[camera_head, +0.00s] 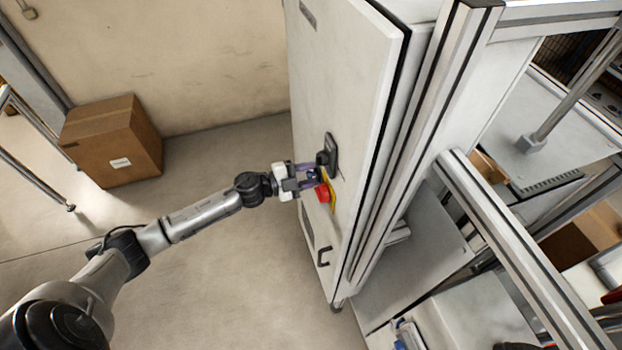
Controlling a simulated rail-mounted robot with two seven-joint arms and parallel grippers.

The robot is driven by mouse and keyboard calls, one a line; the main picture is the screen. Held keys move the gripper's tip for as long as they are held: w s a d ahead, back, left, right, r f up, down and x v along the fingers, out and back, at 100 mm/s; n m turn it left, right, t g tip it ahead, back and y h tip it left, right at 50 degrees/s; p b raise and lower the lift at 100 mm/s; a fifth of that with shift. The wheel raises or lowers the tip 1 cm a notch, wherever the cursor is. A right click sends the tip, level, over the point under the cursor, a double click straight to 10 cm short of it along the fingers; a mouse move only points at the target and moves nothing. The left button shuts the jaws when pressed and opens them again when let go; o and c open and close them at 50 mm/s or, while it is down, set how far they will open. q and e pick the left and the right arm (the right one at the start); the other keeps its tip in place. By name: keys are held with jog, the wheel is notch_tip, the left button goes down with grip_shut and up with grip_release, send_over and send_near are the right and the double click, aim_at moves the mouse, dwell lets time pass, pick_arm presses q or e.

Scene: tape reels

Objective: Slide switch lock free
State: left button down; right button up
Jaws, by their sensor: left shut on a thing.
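A red and yellow switch (323,192) sits on the face of a tall light-grey cabinet (345,90). My left gripper (315,175) reaches it from the left, its fingers pointing at the cabinet face just above the red part. The gripper is shut on a small dark blue piece, which looks like the switch lock (313,175). The fingers cover much of it, so I cannot tell how it sits in the switch. A black latch (329,152) is on the cabinet just above the fingertips. My right gripper is not in view.
A black pull handle (324,256) is lower on the cabinet. A cardboard box (112,140) stands on the floor by the back wall. Metal framing (520,240) and shelves fill the right side. The floor left of the cabinet is mostly clear.

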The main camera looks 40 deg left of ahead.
pick_arm(q)
jog(key=c, duration=1.1)
grip_release()
jog(key=shift+a, duration=0.15)
jog(key=shift+o, duration=0.6)
jog(key=shift+w+a, duration=0.1)
jog(key=b+v, duration=0.2)
jog(key=v, duration=1.1)
jog(key=shift+s+b, duration=0.35)
jog(key=shift+s, duration=0.05)
jog(key=shift+a, duration=0.15)
